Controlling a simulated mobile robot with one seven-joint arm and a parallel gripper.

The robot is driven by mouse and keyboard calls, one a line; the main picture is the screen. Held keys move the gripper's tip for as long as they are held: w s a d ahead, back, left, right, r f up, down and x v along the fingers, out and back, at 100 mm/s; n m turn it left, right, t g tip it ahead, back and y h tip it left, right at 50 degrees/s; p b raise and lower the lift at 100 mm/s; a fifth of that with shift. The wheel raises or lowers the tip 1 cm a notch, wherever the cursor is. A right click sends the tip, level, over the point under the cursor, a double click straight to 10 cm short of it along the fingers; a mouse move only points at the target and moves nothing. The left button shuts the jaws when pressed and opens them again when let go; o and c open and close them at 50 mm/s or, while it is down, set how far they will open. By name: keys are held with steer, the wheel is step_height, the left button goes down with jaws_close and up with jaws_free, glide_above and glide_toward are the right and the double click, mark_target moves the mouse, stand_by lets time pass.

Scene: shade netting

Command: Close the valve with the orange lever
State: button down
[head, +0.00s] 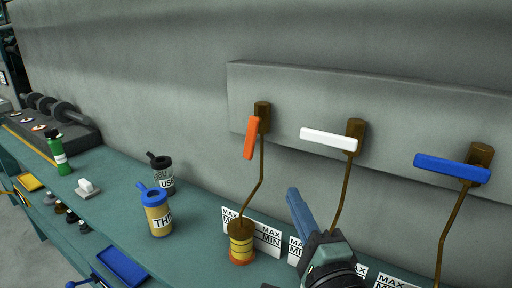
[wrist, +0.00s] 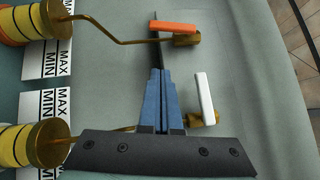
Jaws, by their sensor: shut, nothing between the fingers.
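The orange lever (head: 251,138) is on the leftmost of three brass valves on a wall board. In the head view it hangs down from its valve body (head: 262,112), slightly tilted, roughly along its pipe. In the wrist view the orange lever (wrist: 174,26) lies across the top, beyond my fingertips. My gripper (head: 293,191) is shut and empty, below and right of the orange lever in the head view. The blue fingers (wrist: 157,72) are together and appear apart from the lever. The white lever (wrist: 204,95) is right of the fingers in the wrist view.
The white lever (head: 328,139) and blue lever (head: 450,168) point left on the other valves. Bent brown pipes run down to the bench. A yellow-banded cylinder (head: 240,243) and MAX/MIN cards (head: 268,239) stand below. Bottles and cans stand farther left on the green bench.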

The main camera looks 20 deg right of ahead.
steer(key=p, duration=0.1)
glide_toward(251, 139)
steer(key=w+d+f, duration=0.3)
steer(key=d, duration=0.2)
steer(key=w+a, duration=0.1)
steer(key=w+a+r+p, duration=0.1)
steer(key=w, duration=0.1)
steer(key=shift+w+a+r, duration=0.1)
steer(key=shift+w+a, duration=0.1)
steer(key=shift+a, duration=0.2)
steer(key=shift+w+a, duration=0.1)
